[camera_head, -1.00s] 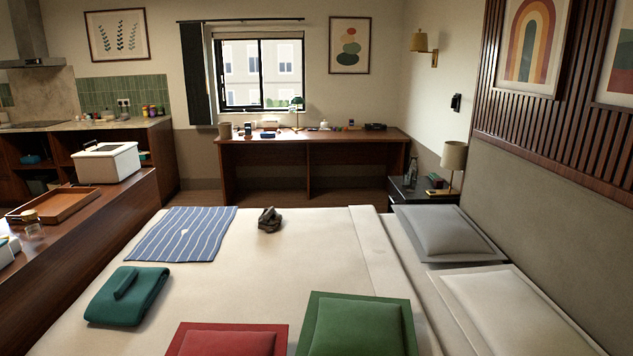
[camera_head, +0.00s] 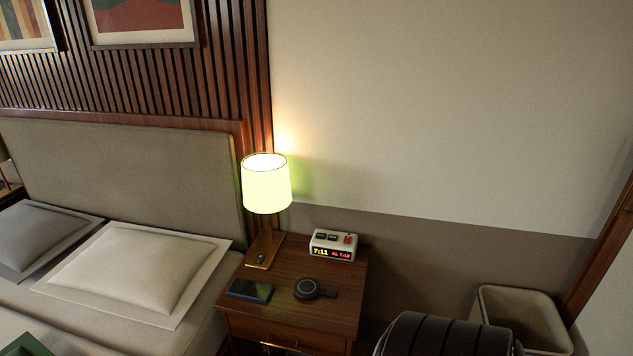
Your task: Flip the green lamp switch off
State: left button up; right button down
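A lit table lamp with a pale yellow-green shade (camera_head: 267,184) stands on the nightstand beside the bed. Its brass stem and square base (camera_head: 264,250) rest at the back left of the nightstand. A small dark switch (camera_head: 261,259) shows on the front part of the base; its position is too small to tell. Neither gripper shows in the head view.
The wooden nightstand (camera_head: 330,317) also holds a clock (camera_head: 334,244), a phone (camera_head: 251,291) and a round black charger (camera_head: 307,288). The bed with a white pillow (camera_head: 135,266) lies left. A bin (camera_head: 522,311) and a dark striped rounded object (camera_head: 440,338) stand right.

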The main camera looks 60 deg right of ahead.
aim_at(260, 258)
jog(key=z, duration=1.6)
